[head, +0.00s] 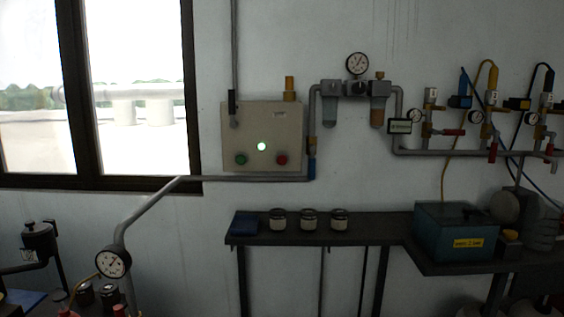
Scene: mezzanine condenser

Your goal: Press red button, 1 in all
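The red button (282,160) is a small round button at the lower right of a beige control box (262,120) on the wall, in the head view. A green button (241,160) sits at the box's lower left. A lit white-green lamp (262,146) glows between and slightly above them. A dark lever or switch shows on the box's left edge. Neither of my grippers shows in this view, and nothing covers the red button.
A grey pipe (240,178) runs just below the box. A dark shelf (375,230) below holds several jars and a teal box (454,232). A pressure gauge (113,262) stands at lower left. Valves and pipes (440,152) line the wall at right. A window is at left.

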